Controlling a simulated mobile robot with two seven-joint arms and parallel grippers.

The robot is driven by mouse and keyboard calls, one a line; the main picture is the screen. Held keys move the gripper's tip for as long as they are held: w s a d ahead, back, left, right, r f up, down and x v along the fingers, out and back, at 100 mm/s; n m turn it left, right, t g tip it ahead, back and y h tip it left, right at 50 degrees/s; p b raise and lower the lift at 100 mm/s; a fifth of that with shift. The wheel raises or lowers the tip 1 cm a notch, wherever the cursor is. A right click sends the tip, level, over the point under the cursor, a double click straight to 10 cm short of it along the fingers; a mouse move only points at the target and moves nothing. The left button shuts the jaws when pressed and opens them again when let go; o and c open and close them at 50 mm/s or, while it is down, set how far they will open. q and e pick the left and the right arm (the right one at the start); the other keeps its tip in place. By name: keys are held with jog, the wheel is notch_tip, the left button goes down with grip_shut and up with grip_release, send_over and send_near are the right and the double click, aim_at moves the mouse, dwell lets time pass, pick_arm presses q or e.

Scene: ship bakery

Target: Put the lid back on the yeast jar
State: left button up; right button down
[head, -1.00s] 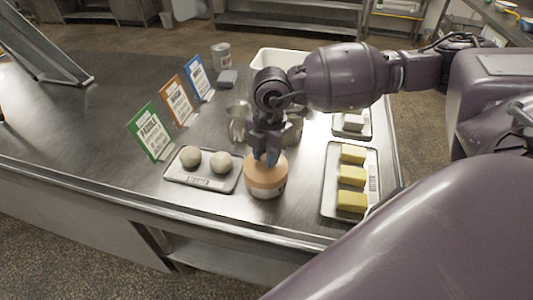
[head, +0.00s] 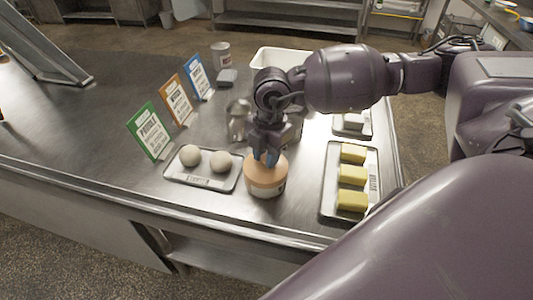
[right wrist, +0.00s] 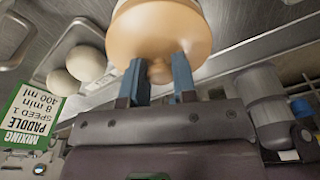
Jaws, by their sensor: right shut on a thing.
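The lid (head: 265,174) is peach-coloured and round, with a small knob (right wrist: 160,71) on top. It sits over the mouth of the pale yeast jar (head: 268,192) near the table's front edge and looks level; I cannot tell whether it is fully seated. My right gripper (head: 266,157) points down from above, shut on the knob. In the right wrist view its two blue fingers (right wrist: 159,78) are on either side of the knob. The lid fills the top of that view and hides most of the jar. My left gripper is not in view.
A tray (head: 178,180) with two dough balls stands just left of the jar. A tray (head: 328,205) with yellow butter blocks stands to the right. Green (head: 150,132), orange (head: 177,100) and blue (head: 198,77) cards stand behind.

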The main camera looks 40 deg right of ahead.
jog(key=c, duration=0.8)
grip_release()
jog(key=o, duration=0.4)
jog(key=shift+o, duration=0.2)
jog(key=shift+r, duration=0.15)
jog(key=shift+r+p, duration=0.85)
jog(key=shift+r, duration=0.35)
jog(key=shift+r+p, duration=1.1)
jog(key=shift+r, duration=1.1)
